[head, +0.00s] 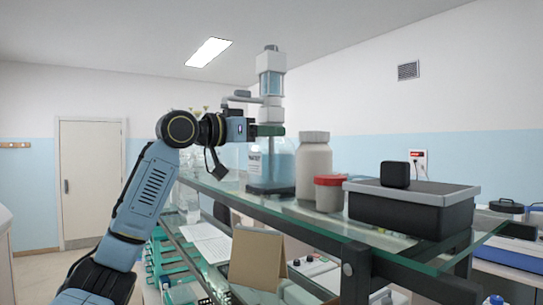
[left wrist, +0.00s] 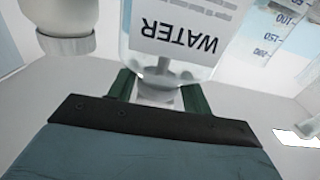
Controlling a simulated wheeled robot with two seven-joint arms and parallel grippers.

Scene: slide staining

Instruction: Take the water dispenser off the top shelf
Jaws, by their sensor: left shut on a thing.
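The water dispenser (head: 271,165) is a clear bottle of bluish liquid with a pump head on top. It stands upright on the glass top shelf (head: 410,248) in the head view, or very close above it; I cannot tell which. In the left wrist view its label (left wrist: 185,30) reads WATER, upside down. My left gripper (head: 268,130) is shut on the dispenser's neck, with one green finger on each side of it (left wrist: 158,90). My right gripper is not in view.
A white bottle (head: 313,168), a red-lidded jar (head: 329,194) and a dark grey bin (head: 410,208) stand right of the dispenser on the top shelf. A black box (head: 395,174) sits on the bin. A cardboard piece (head: 256,258) stands on the shelf below.

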